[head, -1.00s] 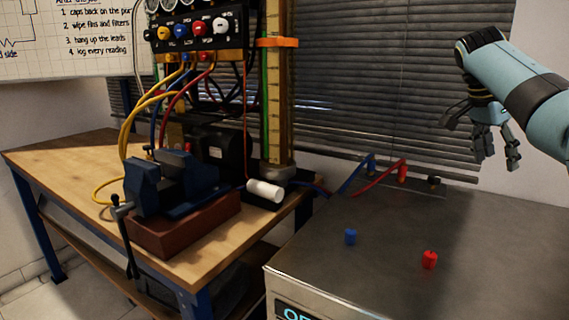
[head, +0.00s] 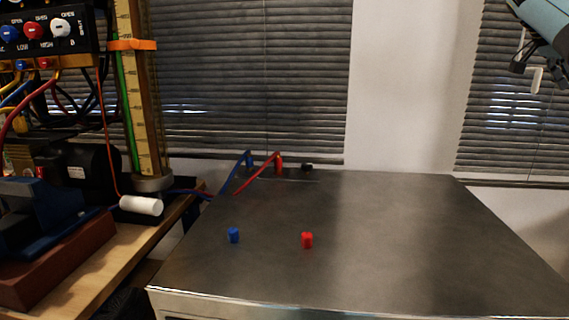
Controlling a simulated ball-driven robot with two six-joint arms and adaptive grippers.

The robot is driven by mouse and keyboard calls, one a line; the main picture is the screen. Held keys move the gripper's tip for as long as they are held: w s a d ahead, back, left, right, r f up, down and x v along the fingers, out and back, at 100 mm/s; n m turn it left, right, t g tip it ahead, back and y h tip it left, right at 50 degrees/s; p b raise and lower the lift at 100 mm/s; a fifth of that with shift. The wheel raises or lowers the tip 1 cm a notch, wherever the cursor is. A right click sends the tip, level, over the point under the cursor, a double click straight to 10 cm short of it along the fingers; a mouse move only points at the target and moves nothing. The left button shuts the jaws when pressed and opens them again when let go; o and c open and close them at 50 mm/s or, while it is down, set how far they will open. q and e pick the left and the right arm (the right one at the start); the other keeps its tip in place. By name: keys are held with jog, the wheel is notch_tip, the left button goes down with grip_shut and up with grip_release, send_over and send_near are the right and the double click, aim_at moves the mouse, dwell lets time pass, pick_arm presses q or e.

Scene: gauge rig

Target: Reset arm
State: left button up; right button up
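My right arm shows only at the top right corner, as a pale blue link. A dark part of my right gripper (head: 520,66) seems to show below it, too little to tell open or shut. It is well above and to the right of the metal unit's top (head: 400,240). My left gripper is not in view. A blue cap (head: 233,235) and a red cap (head: 307,240) stand apart on the metal top, with no gripper near them.
Blue hose (head: 238,170) and red hose (head: 262,174) reach fittings at the unit's back edge, beside a black cap (head: 307,167). At left are the gauge manifold (head: 45,38), a wooden scale column (head: 140,90), a white cylinder (head: 141,205) and a blue vise (head: 45,220). The unit's right side is clear.

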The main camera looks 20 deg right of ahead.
jog(key=s+d+f+n+t+h, duration=0.1)
jog(key=s+d+f+n, duration=0.15)
jog(key=f+n, duration=0.45)
jog(key=s+d+f+n+t+h, duration=0.1)
jog(key=d+f+n+h, duration=0.2)
jog(key=f, duration=0.9)
jog(key=s+d+f+n+t, duration=0.1)
jog(key=s+d+f+n, duration=0.1)
jog(key=f+n, duration=0.55)
jog(key=s+f+n+t+y, duration=0.25)
jog(key=s+f+n, duration=0.85)
jog(key=s+f, duration=0.8)
jog(key=s+a+f+m+y, duration=0.15)
jog(key=s+a+f, duration=0.25)
jog(key=a+f, duration=0.7)
jog(key=s+a+f+m+y, duration=0.1)
jog(key=s+a+f+y, duration=0.25)
jog(key=a+f, duration=0.85)
jog(key=s+a+f+y, duration=0.1)
jog(key=a+f, duration=0.1)
jog(key=a, duration=1)
jog(key=s+a+f+m+y, duration=0.1)
jog(key=s+a+f, duration=0.1)
jog(key=a, duration=1)
jog(key=s+a+f+y, duration=0.1)
jog(key=a+f, duration=0.3)
jog(key=a, duration=0.9)
jog(key=shift+s+g+y, duration=0.2)
jog(key=shift+g+y, duration=0.15)
jog(key=shift+y, duration=0.1)
